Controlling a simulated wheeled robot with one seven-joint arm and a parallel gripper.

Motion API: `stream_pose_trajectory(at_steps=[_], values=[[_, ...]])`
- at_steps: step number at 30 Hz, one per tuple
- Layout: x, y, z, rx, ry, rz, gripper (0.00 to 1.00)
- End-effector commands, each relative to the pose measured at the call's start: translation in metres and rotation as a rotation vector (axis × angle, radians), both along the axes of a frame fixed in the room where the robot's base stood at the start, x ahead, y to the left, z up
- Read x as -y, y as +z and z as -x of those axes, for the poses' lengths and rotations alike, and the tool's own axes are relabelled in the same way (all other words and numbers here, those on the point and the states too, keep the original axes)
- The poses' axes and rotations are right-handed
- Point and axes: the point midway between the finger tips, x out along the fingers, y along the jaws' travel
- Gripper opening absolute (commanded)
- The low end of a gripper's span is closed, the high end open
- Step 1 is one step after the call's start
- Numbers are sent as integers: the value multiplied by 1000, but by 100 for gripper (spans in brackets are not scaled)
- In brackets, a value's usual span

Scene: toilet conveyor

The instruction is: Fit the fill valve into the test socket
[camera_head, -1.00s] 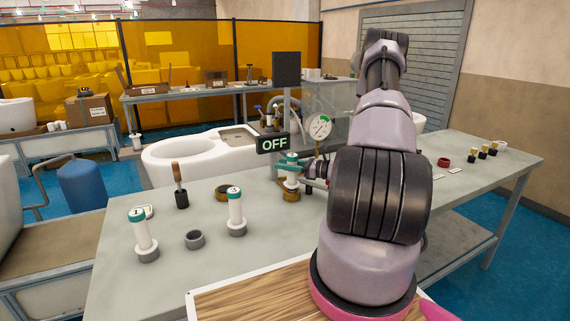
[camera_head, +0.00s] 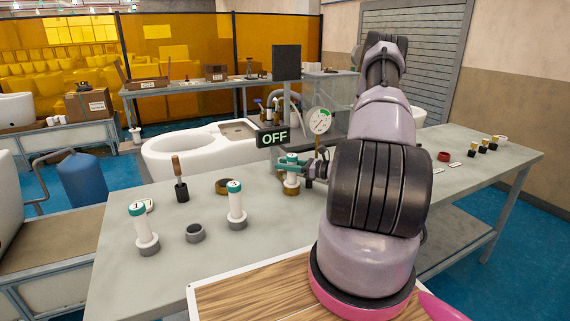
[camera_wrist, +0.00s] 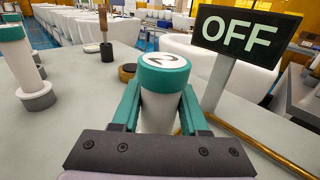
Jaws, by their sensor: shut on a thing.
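The fill valve (camera_wrist: 160,100), white with a teal cap marked "2", is between the teal fingers of my gripper (camera_wrist: 160,112) in the wrist view. The gripper is shut on it. In the head view, the valve (camera_head: 291,176) looks about upright, its lower end at a brass socket (camera_head: 290,191) beside the gauge post. I cannot tell how deep it sits. In the wrist view, the valve's lower end and the socket are hidden. My gripper (camera_head: 303,168) comes in from the right in the head view, partly hidden by my arm.
Two more white valves with teal caps (camera_head: 143,232) (camera_head: 236,207) stand in grey holders at left. An empty grey ring (camera_head: 195,233), a brass ring (camera_head: 226,186) and a brush-like tool (camera_head: 180,182) are nearby. An OFF sign (camera_head: 273,138) and gauge (camera_head: 319,121) rise close to the socket.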

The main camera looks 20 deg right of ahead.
Motion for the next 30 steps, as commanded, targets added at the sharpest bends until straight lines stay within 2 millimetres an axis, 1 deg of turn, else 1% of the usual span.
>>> stream_pose_trajectory(at_steps=[1, 2, 3, 12, 16, 20, 24, 27, 30], values=[[0, 0, 0, 0, 0, 0, 51], [0, 0, 0, 0, 0, 0, 63], [0, 0, 0, 0, 0, 0, 78], [0, 0, 0, 0, 0, 0, 79], [0, 9, 0, 1, 0, 1, 79], [0, 31, 0, 3, 0, 3, 79], [0, 59, 0, 3, 0, 3, 79], [0, 77, 0, 3, 0, 3, 79], [0, 89, 0, 2, 0, 2, 79]])
